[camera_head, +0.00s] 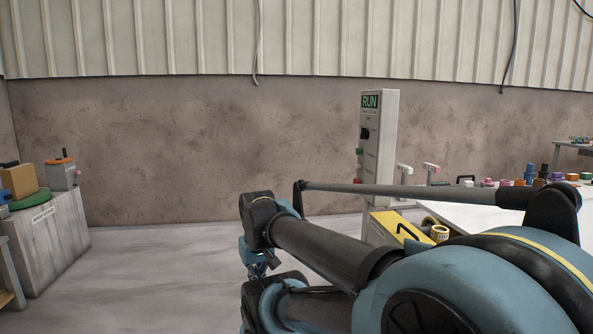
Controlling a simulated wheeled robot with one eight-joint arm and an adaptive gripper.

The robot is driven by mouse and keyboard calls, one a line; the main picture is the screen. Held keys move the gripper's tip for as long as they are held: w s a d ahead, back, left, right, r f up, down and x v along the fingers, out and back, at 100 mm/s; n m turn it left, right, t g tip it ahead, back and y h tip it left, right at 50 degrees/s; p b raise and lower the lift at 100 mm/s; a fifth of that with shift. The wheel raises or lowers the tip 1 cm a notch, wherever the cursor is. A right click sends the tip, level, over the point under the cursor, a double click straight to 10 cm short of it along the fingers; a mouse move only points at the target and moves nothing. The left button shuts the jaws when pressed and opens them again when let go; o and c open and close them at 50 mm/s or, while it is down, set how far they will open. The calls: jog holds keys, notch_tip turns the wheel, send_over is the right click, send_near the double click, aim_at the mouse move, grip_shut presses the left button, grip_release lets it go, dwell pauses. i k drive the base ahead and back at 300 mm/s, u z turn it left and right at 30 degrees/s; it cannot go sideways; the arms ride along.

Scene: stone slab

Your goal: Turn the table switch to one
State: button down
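A grey box with an orange rim and a short dark upright handle (62,174) stands on the pale stone slab (45,240) at the left. It may be the table switch; its markings and setting are too small to read. My arm crosses the lower right and middle of the view, with dark joints near the centre. Its links stay well to the right of the slab and apart from it. The fingers of my gripper do not show.
A white RUN panel (379,135) with a dark knob stands behind my arm. A white table (480,215) with several coloured items is at the right. Floor left of my arm is clear.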

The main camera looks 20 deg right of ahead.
aim_at(364, 132)
jog(key=z, duration=1.25)
